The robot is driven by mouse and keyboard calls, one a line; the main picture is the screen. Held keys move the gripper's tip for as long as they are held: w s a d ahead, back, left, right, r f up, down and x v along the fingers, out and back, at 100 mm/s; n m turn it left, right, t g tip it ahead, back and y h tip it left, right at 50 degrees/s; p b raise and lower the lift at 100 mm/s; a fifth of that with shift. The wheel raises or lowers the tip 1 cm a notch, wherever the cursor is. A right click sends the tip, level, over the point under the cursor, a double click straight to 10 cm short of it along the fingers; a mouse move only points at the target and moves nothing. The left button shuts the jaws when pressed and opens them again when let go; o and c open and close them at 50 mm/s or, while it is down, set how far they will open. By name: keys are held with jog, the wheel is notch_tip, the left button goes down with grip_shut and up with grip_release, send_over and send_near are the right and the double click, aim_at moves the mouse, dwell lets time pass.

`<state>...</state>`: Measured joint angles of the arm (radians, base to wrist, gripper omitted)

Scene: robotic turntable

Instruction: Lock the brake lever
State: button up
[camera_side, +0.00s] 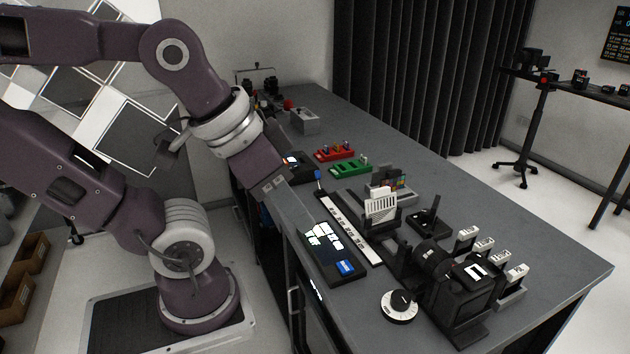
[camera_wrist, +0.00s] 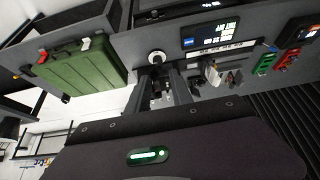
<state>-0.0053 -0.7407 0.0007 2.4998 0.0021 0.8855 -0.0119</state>
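I cannot pick out the brake lever for certain in either view. In the side view, a small black fixture with a slanted upright arm (camera_side: 430,217) stands on the bench and may be a lever. My gripper (camera_wrist: 160,84) shows in the wrist view as two grey fingers with a gap between them, and nothing is visibly held. In the side view my wrist is over the near edge of the bench, to the left of and apart from that fixture. The fingertips are hard to make out there.
The grey bench (camera_side: 540,245) holds a black camera-like device (camera_side: 455,285), a round dial (camera_side: 400,306), a lit panel (camera_side: 325,236), a red rack (camera_side: 336,154) and a green rack (camera_side: 352,169). A green case (camera_wrist: 82,68) shows in the wrist view. The bench's right part is clear.

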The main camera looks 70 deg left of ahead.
jog(key=w+a+n, duration=0.2)
jog(key=w, duration=0.2)
jog(key=w+a+f+n+y, duration=0.1)
jog(key=w+a+n, duration=0.1)
jog(key=w+a, duration=0.1)
jog(key=w+a+n+t+y, duration=0.1)
jog(key=w+a+n, duration=0.1)
jog(key=w, duration=0.3)
jog(key=shift+w+a+f+n, duration=0.3)
jog(key=shift+a+n, duration=0.1)
jog(key=shift+a, duration=0.05)
grip_shut()
jog(key=w+a+f+n+t+y, duration=0.1)
jog(key=w+a+f+n, duration=0.25)
jog(key=a, duration=0.35)
jog(key=w+a+f+n+t+y, duration=0.1)
jog(key=w+a+f+n+y, duration=0.15)
jog(key=w+a+n, duration=0.35)
jog(key=s+a+f+n+y, duration=0.1)
jog(key=s+a+f+n, duration=0.1)
jog(key=a+f+n, duration=0.2)
jog(key=s+a+f+n+t+y, duration=0.1)
jog(key=s+a+f+n+y, duration=0.1)
jog(key=a+f+n, duration=0.3)
jog(key=s+a+f+n+y, duration=0.1)
jog(key=s+a+f+n, duration=0.3)
jog(key=a, duration=0.5)
jog(key=shift+f+n+t+y, duration=0.25)
jog(key=shift+f+n+t, duration=0.15)
jog(key=shift+f, duration=0.1)
